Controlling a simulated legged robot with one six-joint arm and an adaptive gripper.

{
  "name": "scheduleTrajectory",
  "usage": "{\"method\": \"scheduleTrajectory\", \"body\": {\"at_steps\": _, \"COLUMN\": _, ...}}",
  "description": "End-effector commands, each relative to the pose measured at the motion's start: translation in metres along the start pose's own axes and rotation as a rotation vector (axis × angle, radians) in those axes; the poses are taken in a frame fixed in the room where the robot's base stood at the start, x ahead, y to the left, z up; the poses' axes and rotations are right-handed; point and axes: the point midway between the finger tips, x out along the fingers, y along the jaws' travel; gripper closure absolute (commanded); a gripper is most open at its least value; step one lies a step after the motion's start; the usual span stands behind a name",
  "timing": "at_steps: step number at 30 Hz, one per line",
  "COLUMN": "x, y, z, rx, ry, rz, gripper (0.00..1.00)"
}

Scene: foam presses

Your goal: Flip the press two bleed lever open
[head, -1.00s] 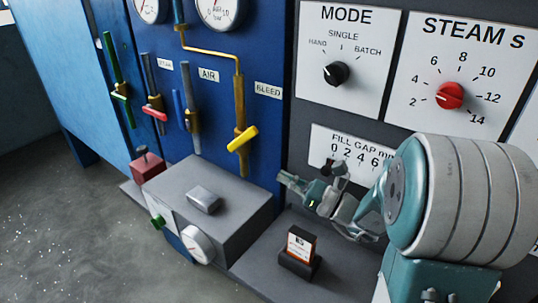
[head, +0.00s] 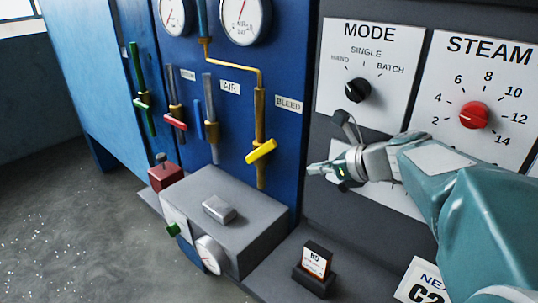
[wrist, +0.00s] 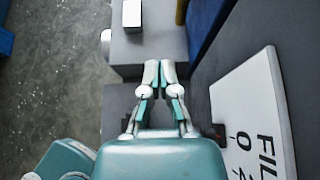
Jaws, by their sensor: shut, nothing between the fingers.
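The yellow bleed lever (head: 261,152) sits on a brass vertical pipe beside the BLEED label (head: 289,104) on the blue panel. It is tilted, with its right end higher, and crosses the pipe. My gripper (head: 312,169) is shut and empty, to the right of the lever and slightly lower in the picture, apart from it. In the wrist view my gripper (wrist: 159,66) has its fingertips together above the dark ledge. The lever is not visible in the wrist view. No number for this press can be read on the panel.
A blue lever (head: 211,131) by the AIR label, a red lever (head: 176,122) and a green lever (head: 142,102) lie left. A grey box (head: 245,213) juts out below. A small card stand (head: 314,268) stands on the ledge. MODE knob (head: 358,90) is above my wrist.

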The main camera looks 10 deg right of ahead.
Motion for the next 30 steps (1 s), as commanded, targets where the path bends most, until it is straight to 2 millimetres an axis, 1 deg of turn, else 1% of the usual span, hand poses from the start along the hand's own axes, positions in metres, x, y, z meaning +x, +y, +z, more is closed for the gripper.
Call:
{"method": "scheduleTrajectory", "body": {"at_steps": 6, "x": 0.001, "y": 0.000, "z": 0.000, "rx": 0.000, "ry": -0.001, "rz": 0.002, "gripper": 1.00}}
{"method": "scheduleTrajectory", "body": {"at_steps": 8, "x": 0.004, "y": 0.001, "z": 0.000, "rx": 0.001, "ry": -0.002, "rz": 0.004, "gripper": 1.00}}
{"method": "scheduleTrajectory", "body": {"at_steps": 10, "x": 0.011, "y": 0.001, "z": 0.000, "rx": 0.000, "ry": -0.001, "rz": 0.006, "gripper": 1.00}}
{"method": "scheduleTrajectory", "body": {"at_steps": 14, "x": 0.033, "y": 0.002, "z": -0.001, "rx": 0.002, "ry": 0.000, "rz": 0.009, "gripper": 1.00}}
{"method": "scheduleTrajectory", "body": {"at_steps": 25, "x": 0.103, "y": 0.002, "z": 0.000, "rx": 0.001, "ry": 0.000, "rz": 0.009, "gripper": 1.00}}
{"method": "scheduleTrajectory", "body": {"at_steps": 26, "x": 0.105, "y": 0.002, "z": 0.004, "rx": -0.002, "ry": -0.002, "rz": 0.006, "gripper": 1.00}}
{"method": "scheduleTrajectory", "body": {"at_steps": 27, "x": 0.104, "y": 0.001, "z": 0.013, "rx": -0.005, "ry": -0.004, "rz": 0.004, "gripper": 1.00}}
{"method": "scheduleTrajectory", "body": {"at_steps": 30, "x": 0.107, "y": 0.001, "z": 0.026, "rx": -0.004, "ry": -0.004, "rz": 0.004, "gripper": 1.00}}
